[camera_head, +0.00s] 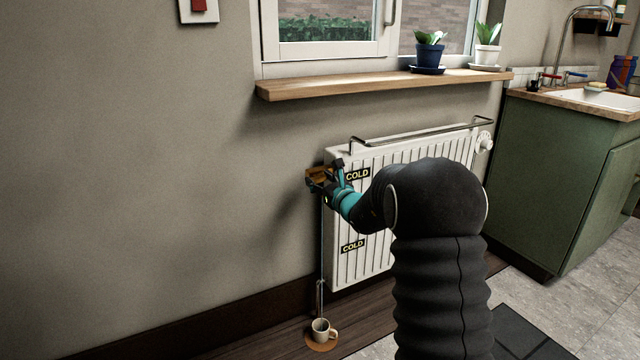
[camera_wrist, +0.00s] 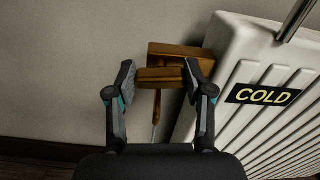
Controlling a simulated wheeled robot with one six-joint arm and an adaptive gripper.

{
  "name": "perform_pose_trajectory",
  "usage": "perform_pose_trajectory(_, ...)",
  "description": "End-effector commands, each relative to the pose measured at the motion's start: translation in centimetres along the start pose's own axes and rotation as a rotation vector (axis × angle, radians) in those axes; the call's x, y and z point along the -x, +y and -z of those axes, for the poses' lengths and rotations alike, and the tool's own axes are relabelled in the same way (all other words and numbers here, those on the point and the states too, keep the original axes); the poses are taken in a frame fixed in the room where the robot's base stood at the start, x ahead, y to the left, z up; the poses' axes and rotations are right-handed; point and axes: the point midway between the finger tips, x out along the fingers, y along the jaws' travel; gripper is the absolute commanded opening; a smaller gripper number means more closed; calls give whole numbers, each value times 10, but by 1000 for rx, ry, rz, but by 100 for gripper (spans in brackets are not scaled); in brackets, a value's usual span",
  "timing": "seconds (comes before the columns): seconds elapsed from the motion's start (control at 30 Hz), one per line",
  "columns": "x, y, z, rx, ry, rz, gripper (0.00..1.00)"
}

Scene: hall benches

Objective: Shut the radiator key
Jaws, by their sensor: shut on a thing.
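The radiator key (camera_wrist: 162,74) is a brown, wood-coloured piece at the upper left corner of the white radiator (camera_wrist: 232,45). In the wrist view my gripper (camera_wrist: 160,78) has one finger on each side of the key's bar and is shut on it. In the head view my gripper (camera_head: 327,182) is at the radiator's left end, with the key (camera_head: 316,174) showing just past it. A thin stem runs down below the key. How the key seats on the radiator is partly hidden by the fingers.
The radiator carries two "COLD" labels and a metal rail (camera_head: 420,132). A cup (camera_head: 321,330) stands on a round mat on the floor below the key. A wooden sill (camera_head: 380,84) with two potted plants is above. A green cabinet (camera_head: 560,165) stands at right.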

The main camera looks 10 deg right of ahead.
Motion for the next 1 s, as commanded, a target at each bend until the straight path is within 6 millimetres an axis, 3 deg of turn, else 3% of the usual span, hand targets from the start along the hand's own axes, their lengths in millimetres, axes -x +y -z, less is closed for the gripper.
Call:
perform_pose_trajectory(0.3, 0, 2, 7, 212, -4, 0, 17)
perform_pose_trajectory(1.0, 0, 3, 2, 874, 0, -1, 17)
